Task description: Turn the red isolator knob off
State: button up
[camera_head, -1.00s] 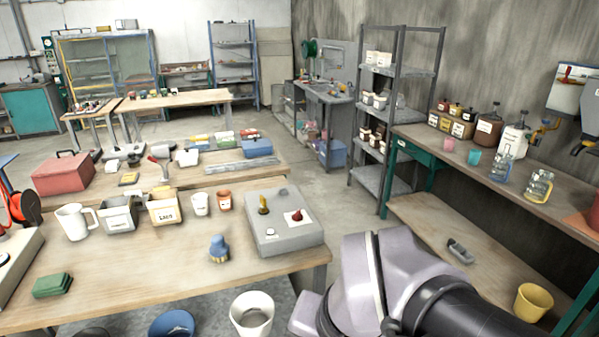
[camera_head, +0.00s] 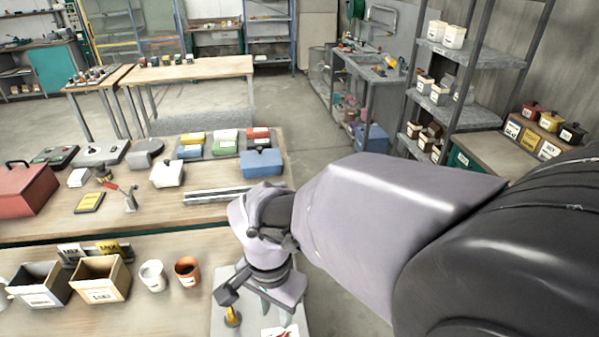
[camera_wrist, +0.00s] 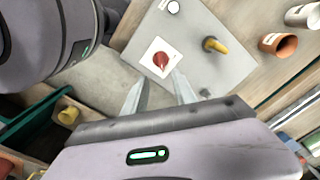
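The red isolator knob (camera_wrist: 160,59) sits on a white square plate on the grey control box (camera_wrist: 205,75) in the wrist view. The fingertips appear just short of the knob; I cannot tell the exact gap. A yellow-handled lever (camera_wrist: 214,45) stands on the same box, and it also shows in the head view (camera_head: 232,316). A white round button (camera_wrist: 173,7) is near the box's edge.
An orange cup (camera_head: 187,271) and a white cup (camera_head: 152,276) stand on the bench left of the box. Two labelled bins, one wooden (camera_head: 101,279), stand farther left. A shelf rack (camera_head: 455,95) is at the right. Open floor lies beyond the benches.

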notch_tip(320, 180, down, 14)
jog(key=b, duration=0.4)
jog(key=shift+w+f, duration=0.1)
jog(key=shift+f, duration=0.1)
grip_shut()
